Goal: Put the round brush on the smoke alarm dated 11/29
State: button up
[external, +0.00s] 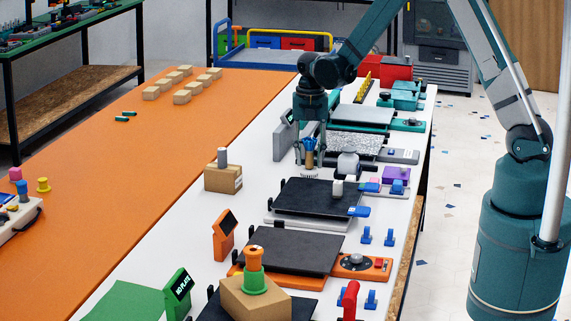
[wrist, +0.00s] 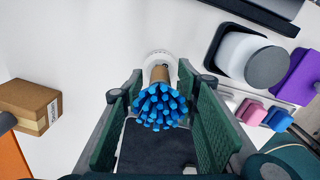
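The round brush, with blue bristles (wrist: 160,106) and a brown handle (external: 309,158), stands upright, bristles up. It stands on or just above a small white round thing (external: 309,173), which also shows in the wrist view (wrist: 158,57) and may be the smoke alarm. I can read no date on it, and whether they touch is unclear. My gripper (external: 311,151) points down around the brush. In the wrist view its green fingers (wrist: 163,75) are on both sides of the handle with narrow gaps, so it looks open.
A cardboard box (external: 223,178) with a grey cylinder on it stands left. A white jar with a grey lid (wrist: 267,67) and a purple block (wrist: 298,77) are close right. A black printer plate (external: 318,198) lies just in front.

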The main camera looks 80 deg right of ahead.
notch_tip(320, 180, up, 12)
jog(key=shift+r+p, duration=0.1)
jog(key=shift+p, duration=0.25)
dwell(0.4)
jog(key=shift+a, duration=0.1)
dwell(0.5)
jog(key=shift+a+r, duration=0.15)
jog(key=s+a+r+m+t, duration=0.2)
jog(key=s+a+r+m, duration=0.25)
jog(key=a+r, duration=0.4)
jog(key=s+a+r+m+t, duration=0.1)
jog(key=s+a+r+m, duration=0.35)
jog(key=a+r, duration=0.4)
jog(key=s+a+r+m+t, duration=0.1)
jog(key=s+a+m+t, duration=0.3)
jog(key=s+a+m, duration=0.8)
jog(key=shift+s+a, duration=2.55)
jog(key=shift+a, duration=0.1)
